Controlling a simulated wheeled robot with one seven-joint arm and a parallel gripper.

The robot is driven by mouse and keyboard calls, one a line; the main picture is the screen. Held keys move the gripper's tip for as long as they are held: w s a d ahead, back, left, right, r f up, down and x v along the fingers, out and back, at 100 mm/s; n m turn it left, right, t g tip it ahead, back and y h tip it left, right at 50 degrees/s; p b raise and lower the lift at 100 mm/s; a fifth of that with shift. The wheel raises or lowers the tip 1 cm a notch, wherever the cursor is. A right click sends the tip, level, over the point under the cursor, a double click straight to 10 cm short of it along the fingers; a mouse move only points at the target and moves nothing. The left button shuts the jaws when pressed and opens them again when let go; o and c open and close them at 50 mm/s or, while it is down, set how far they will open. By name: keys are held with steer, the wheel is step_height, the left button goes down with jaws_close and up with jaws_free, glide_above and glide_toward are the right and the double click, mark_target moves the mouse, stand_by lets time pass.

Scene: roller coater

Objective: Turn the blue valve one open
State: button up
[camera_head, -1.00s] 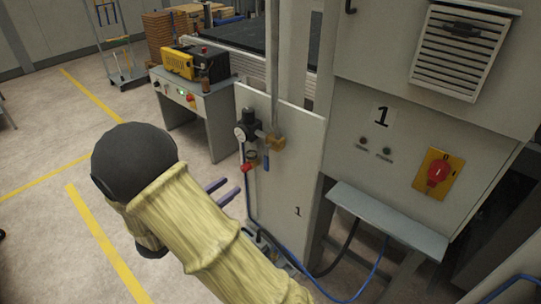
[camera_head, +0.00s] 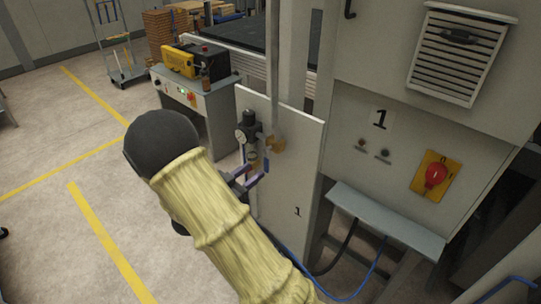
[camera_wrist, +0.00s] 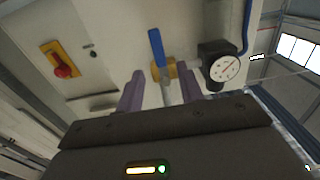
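The blue valve handle (camera_wrist: 157,50) shows in the wrist view, running lengthwise from its brass valve body (camera_wrist: 170,69), in line with the grey pipe. In the head view the brass body (camera_head: 278,144) sits on the panel marked 1, and the handle hangs below it, small and partly hidden by my gripper. My gripper (camera_head: 252,177) is just below and left of the valve. In the wrist view my gripper (camera_wrist: 162,80) is open, its two purple fingers on either side of the pipe and handle line. No contact with the handle can be made out.
A round pressure gauge (camera_wrist: 225,67) on a black regulator is close to the right finger in the wrist view. A red switch on a yellow plate (camera_head: 433,175) is on the cabinet at right. A grey shelf (camera_head: 387,221) juts out below it. Open floor lies left.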

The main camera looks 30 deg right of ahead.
mark_target(265, 162)
steer(key=p+x, duration=0.2)
steer(key=x, duration=0.7)
steer(key=shift+f, duration=0.1)
jaws_close()
